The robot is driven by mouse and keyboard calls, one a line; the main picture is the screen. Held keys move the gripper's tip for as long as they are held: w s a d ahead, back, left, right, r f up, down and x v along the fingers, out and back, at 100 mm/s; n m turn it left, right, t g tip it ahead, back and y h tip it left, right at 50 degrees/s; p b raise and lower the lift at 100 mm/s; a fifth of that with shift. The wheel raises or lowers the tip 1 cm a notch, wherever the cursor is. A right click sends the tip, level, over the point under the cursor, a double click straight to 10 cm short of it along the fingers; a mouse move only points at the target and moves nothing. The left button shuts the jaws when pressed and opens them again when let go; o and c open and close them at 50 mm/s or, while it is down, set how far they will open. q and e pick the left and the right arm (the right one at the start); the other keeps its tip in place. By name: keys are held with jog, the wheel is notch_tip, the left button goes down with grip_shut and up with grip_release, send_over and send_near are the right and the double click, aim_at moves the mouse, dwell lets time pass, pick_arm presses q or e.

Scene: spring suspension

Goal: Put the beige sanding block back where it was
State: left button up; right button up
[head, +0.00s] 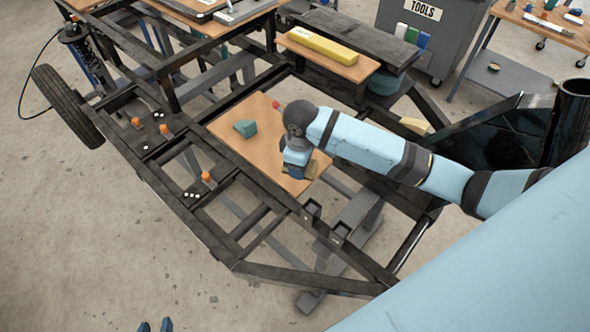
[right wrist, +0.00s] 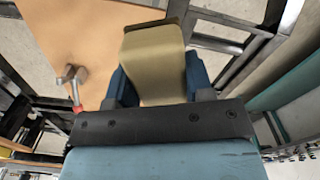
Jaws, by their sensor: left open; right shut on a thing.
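The beige sanding block (right wrist: 152,58) is between the blue fingers of my right gripper (right wrist: 155,85) in the right wrist view. My right gripper (head: 297,172) is shut on it, over the near right end of a wooden board (head: 265,148) in the head view.
A teal wedge-shaped block (head: 245,128) lies on the board. A hammer (right wrist: 72,82) with a red handle lies there too. A black frame (head: 210,225) with orange-topped parts surrounds the board. A yellow block (head: 323,45) lies on another board behind.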

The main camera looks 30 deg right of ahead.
jog(key=w+d+r+n+p, duration=0.2)
jog(key=w+r+n, duration=0.5)
jog(key=n, duration=0.7)
jog(key=f, duration=1.5)
jog(key=shift+w, duration=0.2)
pick_arm(q)
jog(key=shift+s+a+r, duration=0.1)
jog(key=shift+s+r, duration=0.2)
jog(key=shift+r, duration=0.15)
pick_arm(e)
jog(key=shift+f, duration=2.4)
pick_arm(q)
jog(key=shift+b, duration=0.3)
pick_arm(e)
jog(key=shift+f, duration=0.1)
jog(key=o, duration=0.9)
pick_arm(q)
jog(key=shift+w+r, duration=0.1)
jog(key=shift+r, duration=0.05)
jog(key=shift+r, duration=0.1)
